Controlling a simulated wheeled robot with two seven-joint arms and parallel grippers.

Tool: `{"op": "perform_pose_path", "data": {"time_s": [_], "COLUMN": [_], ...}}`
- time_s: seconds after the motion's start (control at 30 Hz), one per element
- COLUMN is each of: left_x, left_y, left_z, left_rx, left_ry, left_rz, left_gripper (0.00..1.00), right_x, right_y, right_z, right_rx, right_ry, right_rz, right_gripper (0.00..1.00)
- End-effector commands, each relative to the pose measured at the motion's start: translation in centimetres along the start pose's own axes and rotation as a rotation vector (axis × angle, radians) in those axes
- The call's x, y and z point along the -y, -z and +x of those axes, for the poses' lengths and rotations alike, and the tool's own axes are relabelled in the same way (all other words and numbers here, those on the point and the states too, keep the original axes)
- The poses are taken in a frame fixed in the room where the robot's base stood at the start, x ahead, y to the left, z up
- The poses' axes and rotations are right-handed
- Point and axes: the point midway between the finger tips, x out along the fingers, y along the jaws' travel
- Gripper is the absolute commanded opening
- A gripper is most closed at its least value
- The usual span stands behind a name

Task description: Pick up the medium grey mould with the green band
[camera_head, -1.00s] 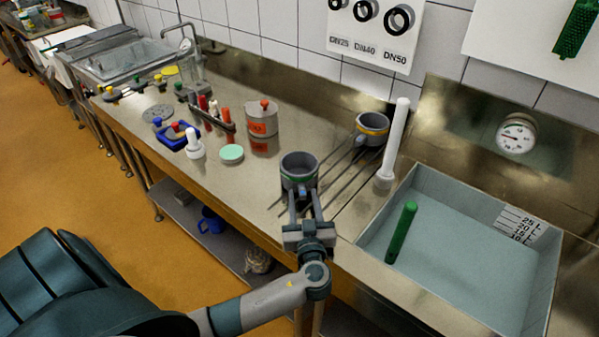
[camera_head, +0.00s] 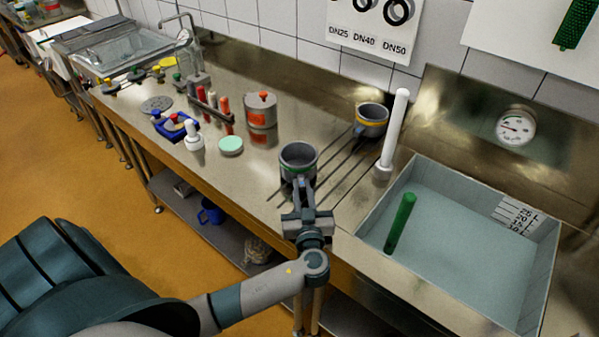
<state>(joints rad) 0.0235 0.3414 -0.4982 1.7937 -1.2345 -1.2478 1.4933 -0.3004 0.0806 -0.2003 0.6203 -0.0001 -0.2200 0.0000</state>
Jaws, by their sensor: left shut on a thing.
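The grey mould with the green band (camera_head: 298,155) stands upright at the front of the slotted drain area of the steel worktop, its open top up. My left gripper (camera_head: 300,187) is at its near side, with the fingers shut on the mould's handle, which they mostly hide. The mould appears to rest on the worktop. A second grey mould with a yellow band (camera_head: 371,121) stands farther back to the right. My right gripper is not in view.
A white upright rod (camera_head: 392,135) stands right of the moulds, beside a basin (camera_head: 540,262) holding a green rod (camera_head: 400,224). To the left are a mint-green disc (camera_head: 231,146), a grey-and-orange container (camera_head: 261,111) and a blue tray (camera_head: 176,129).

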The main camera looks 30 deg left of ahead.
Motion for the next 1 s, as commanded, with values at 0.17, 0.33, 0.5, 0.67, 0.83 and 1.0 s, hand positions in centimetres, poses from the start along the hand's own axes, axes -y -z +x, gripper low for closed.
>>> {"op": "perform_pose_path", "data": {"time_s": [0.17, 0.33, 0.5, 0.67, 0.83, 1.0], "left_x": [0.0, -0.1, -0.1, -1.1, -3.6, -5.8], "left_y": [0.1, 0.8, 2.5, 4.5, 6.5, 8.3], "left_z": [0.0, 0.0, 0.0, -0.9, -3.1, -5.0], "left_rx": [-0.001, -0.002, -0.002, 0.000, 0.000, 0.000], "left_ry": [0.000, 0.000, 0.000, -0.001, -0.001, 0.000], "left_rz": [-0.001, -0.004, -0.007, -0.011, -0.012, -0.009], "left_gripper": [0.00, 0.00, 0.00, 0.00, 0.00, 0.00], "right_x": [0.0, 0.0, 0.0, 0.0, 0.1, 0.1], "right_y": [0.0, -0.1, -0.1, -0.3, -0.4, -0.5], "right_z": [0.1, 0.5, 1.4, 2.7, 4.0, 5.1], "right_rx": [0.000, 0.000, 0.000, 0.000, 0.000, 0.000], "right_ry": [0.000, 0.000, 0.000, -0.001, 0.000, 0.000], "right_rz": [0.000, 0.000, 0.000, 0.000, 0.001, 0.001], "right_gripper": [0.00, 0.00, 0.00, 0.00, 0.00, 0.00]}}
